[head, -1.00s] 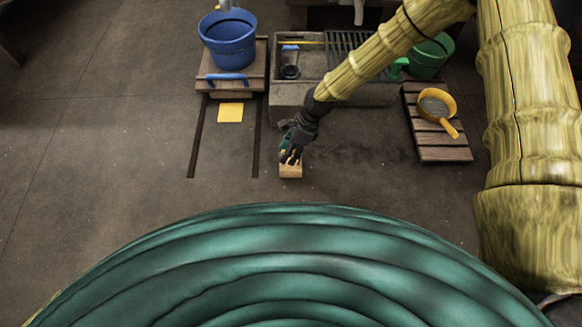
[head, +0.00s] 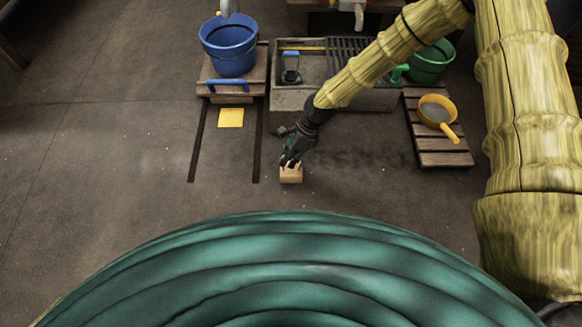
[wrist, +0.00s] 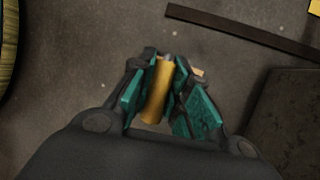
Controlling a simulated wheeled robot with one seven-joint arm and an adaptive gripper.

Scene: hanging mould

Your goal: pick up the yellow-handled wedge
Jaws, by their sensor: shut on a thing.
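The yellow-handled wedge shows in the head view as a light wooden block (head: 291,174) on the floor, in front of the stone trough. In the wrist view its yellow handle (wrist: 158,90) stands between the two green-padded fingers. My gripper (head: 290,161) points down over the wedge and is shut on the handle; it also shows in the wrist view (wrist: 160,92). The fingers hide most of the handle in the head view, and much of the block in the wrist view. I cannot tell whether the block touches the floor.
A blue bucket (head: 229,44) stands on a wooden cart (head: 258,75) behind two dark floor rails. A stone trough (head: 345,98) is at the back. A yellow pan (head: 437,110) lies on a slatted pallet (head: 442,144) at right, near a green watering can (head: 431,62). The floor at left is clear.

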